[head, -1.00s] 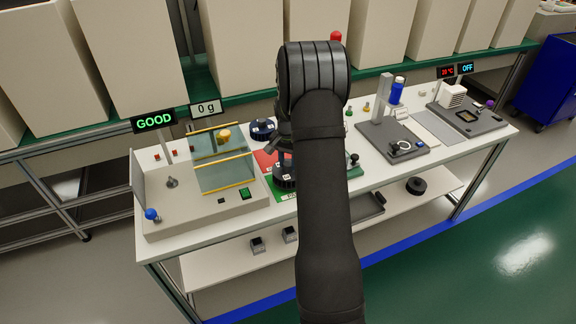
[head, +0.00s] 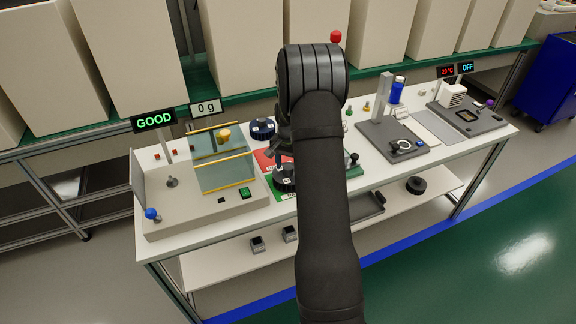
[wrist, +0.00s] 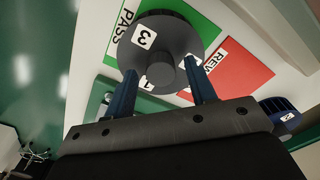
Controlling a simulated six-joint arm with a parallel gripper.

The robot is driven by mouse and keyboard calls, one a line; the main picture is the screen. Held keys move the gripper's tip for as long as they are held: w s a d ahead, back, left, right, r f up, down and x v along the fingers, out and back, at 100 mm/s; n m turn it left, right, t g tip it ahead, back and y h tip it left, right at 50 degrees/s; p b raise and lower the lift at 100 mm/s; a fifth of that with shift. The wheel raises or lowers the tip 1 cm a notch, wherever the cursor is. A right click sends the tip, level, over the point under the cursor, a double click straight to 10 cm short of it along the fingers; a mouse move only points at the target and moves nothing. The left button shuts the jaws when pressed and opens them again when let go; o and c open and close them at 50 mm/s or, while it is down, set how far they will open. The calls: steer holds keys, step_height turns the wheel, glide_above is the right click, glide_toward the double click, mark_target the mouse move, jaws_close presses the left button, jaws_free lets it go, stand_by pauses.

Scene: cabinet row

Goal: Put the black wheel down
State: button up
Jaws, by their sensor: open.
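The black wheel (wrist: 142,47) lies on the green PASS mat (wrist: 209,17) in the wrist view, with a white label marked 3 on it and a round hub in its middle. In the head view the wheel (head: 284,182) shows on the green mat at the bench's front, partly hidden by my arm. My gripper (wrist: 170,68) is open, its two blue fingers apart on either side of the hub. I see no finger contact with the hub.
The red mat (wrist: 238,72) lies beside the green one. A dark blue wheel (head: 262,129) stands behind, near the glass-sided scale (head: 222,168) reading 0 g. A sign (head: 154,121) reads GOOD. Fixtures (head: 392,140) stand to the right.

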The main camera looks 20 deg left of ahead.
step_height(320, 180, up, 12)
stand_by(0.4)
steer(key=shift+f, duration=0.15)
steer(key=shift+f, duration=4.35)
